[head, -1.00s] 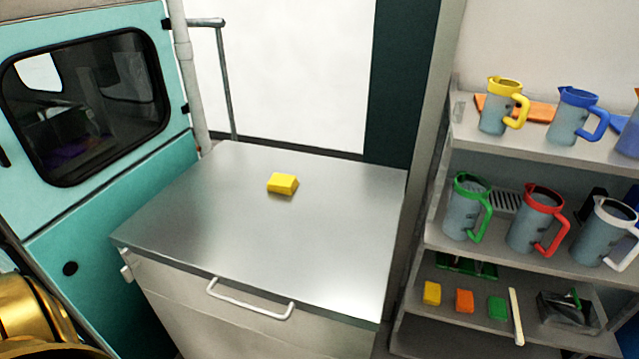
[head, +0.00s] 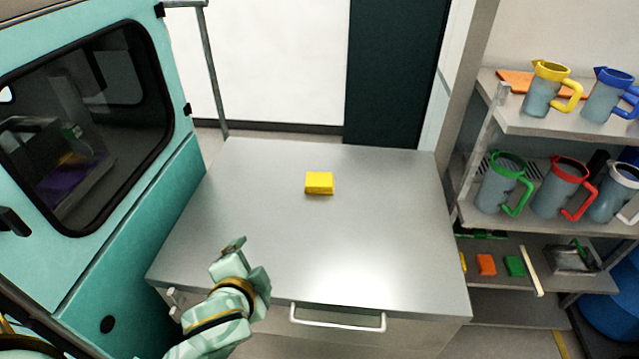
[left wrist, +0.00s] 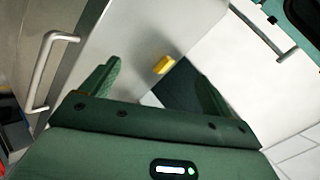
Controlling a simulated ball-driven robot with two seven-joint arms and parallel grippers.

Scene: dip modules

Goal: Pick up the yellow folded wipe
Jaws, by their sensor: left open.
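The yellow folded wipe (head: 319,183) lies on the steel top of the cabinet (head: 390,230), near its middle towards the back. It also shows in the left wrist view (left wrist: 164,64), beyond the fingers and apart from them. My left gripper (head: 247,258) is over the front left part of the top, to the front left of the wipe. In the left wrist view its two fingers (left wrist: 158,88) stand wide apart with nothing between them. My right gripper is not in view.
A teal cabinet with a dark window (head: 90,110) stands close on the left. A shelf (head: 530,120) at the right holds several jugs, with coloured blocks (head: 487,264) below. The front handle (head: 338,321) sticks out. The rest of the steel top is clear.

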